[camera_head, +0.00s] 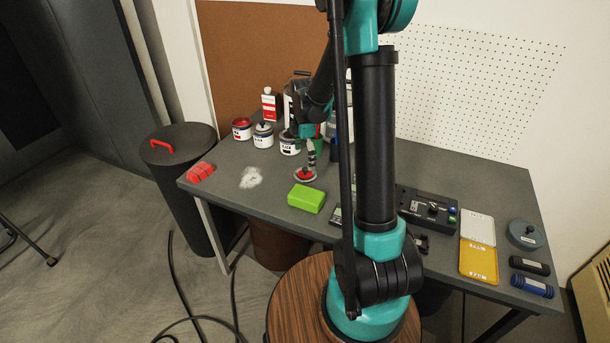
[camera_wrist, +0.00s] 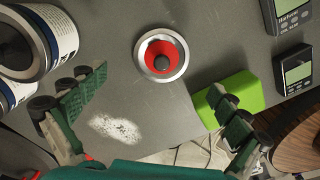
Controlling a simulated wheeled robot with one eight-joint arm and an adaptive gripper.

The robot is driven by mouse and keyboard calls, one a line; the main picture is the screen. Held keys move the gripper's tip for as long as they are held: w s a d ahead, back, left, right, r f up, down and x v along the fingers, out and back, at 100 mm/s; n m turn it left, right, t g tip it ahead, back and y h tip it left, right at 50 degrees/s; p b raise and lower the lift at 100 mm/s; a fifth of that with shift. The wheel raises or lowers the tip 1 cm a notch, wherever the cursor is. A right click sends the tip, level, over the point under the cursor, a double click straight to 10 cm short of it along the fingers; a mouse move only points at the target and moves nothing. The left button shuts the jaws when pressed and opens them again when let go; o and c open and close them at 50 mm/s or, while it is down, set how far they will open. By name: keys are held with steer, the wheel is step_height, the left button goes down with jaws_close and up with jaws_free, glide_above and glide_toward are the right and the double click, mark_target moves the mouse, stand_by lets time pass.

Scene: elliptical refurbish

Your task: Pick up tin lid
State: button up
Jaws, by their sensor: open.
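The tin lid (camera_wrist: 143,57) is a round disc with a silver rim, a red middle and a dark knob. It lies flat on the grey table, at the upper middle of the wrist view. In the head view the lid (camera_head: 299,178) shows just below my gripper (camera_head: 311,155). In the wrist view my gripper (camera_wrist: 156,94) is open, with its green-padded fingers wide apart and nothing between them. The lid appears beyond the fingertips, between their lines and apart from both. The exact height of the fingers above the lid is hard to tell.
A green block (camera_head: 306,198) sits close to the lid. Paint tins (camera_head: 263,136) stand behind and left. A white patch (camera_head: 250,178) and a red item (camera_head: 200,172) lie left. Dark meters (camera_wrist: 293,70) and a control box (camera_head: 427,211) are to the right.

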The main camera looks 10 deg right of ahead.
mark_target(305, 169)
steer(key=shift+d+f, duration=0.1)
steer(key=shift+f, duration=2.6)
steer(key=shift+s, duration=0.1)
steer(key=c, duration=1.4)
steer(key=shift+c, duration=0.2)
